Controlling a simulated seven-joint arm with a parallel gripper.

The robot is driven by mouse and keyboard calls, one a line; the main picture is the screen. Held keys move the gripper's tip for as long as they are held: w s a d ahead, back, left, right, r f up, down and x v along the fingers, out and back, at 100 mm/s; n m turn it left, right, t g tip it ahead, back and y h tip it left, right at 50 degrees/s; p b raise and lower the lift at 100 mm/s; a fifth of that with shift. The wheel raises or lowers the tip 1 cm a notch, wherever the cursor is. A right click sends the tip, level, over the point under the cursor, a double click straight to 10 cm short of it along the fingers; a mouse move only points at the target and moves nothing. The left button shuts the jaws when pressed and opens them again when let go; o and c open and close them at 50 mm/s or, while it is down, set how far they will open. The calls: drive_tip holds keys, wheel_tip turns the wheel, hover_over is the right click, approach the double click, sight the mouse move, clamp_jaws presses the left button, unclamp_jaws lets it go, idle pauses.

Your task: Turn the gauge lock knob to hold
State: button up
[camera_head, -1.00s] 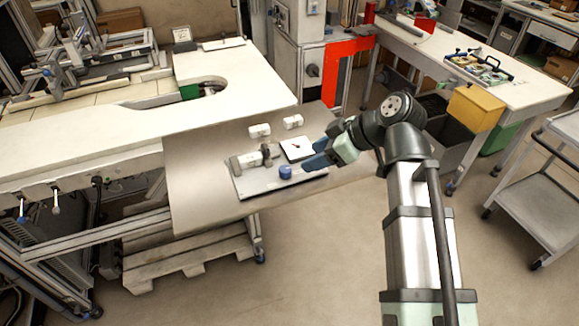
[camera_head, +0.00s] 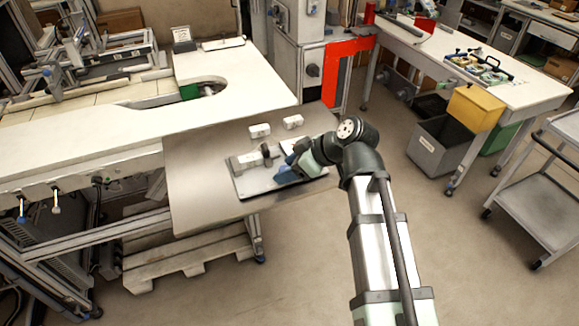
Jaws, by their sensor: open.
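My gripper (camera_head: 287,172) is open, with its blue fingers over the right part of a grey base plate (camera_head: 248,189). The blue knob on that plate is hidden behind the fingers. I cannot tell whether the fingers touch it or which way it points. The white card with a red mark, behind the knob, is mostly covered by my gripper. A grey cylindrical fixture (camera_head: 247,161) with a dark upright part stands on the left of the plate.
Two small white blocks (camera_head: 259,131) (camera_head: 293,122) sit behind the plate on the beige bench top (camera_head: 195,185). A white worktop (camera_head: 215,118) borders it at the back left. A red-framed machine (camera_head: 338,70) stands behind. The bench's left side is clear.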

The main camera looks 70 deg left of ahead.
drive_tip(key=shift+c, duration=0.2)
drive_tip(key=c, duration=1)
drive_tip(key=shift+d, duration=0.1)
drive_tip(key=m, duration=0.1)
drive_tip(key=m+t+y, duration=0.1)
drive_tip(key=m+t, duration=0.1)
drive_tip(key=shift+s+d+m+y, duration=0.2)
drive_tip(key=shift+s+m+y, duration=0.1)
drive_tip(key=shift+m, duration=0.1)
drive_tip(key=m+t+y, duration=0.1)
drive_tip(key=m+t, duration=0.3)
drive_tip(key=shift+s, duration=0.2)
drive_tip(key=m+t, duration=0.1)
drive_tip(key=m, duration=0.1)
drive_tip(key=m+t, duration=0.1)
drive_tip(key=m, duration=0.1)
drive_tip(key=m+t, duration=0.1)
drive_tip(key=t, duration=0.1)
drive_tip(key=shift+s+a+m+h, duration=0.2)
drive_tip(key=shift+a+m+h, duration=0.05)
drive_tip(key=shift+m+h, duration=0.15)
drive_tip(key=shift+s+m+t+h, duration=0.1)
drive_tip(key=shift+m+t+h, duration=0.5)
drive_tip(key=shift+m, duration=0.5)
drive_tip(key=shift+m+t+h, duration=0.3)
drive_tip(key=shift+m+t, duration=0.5)
drive_tip(key=shift+m, duration=0.3)
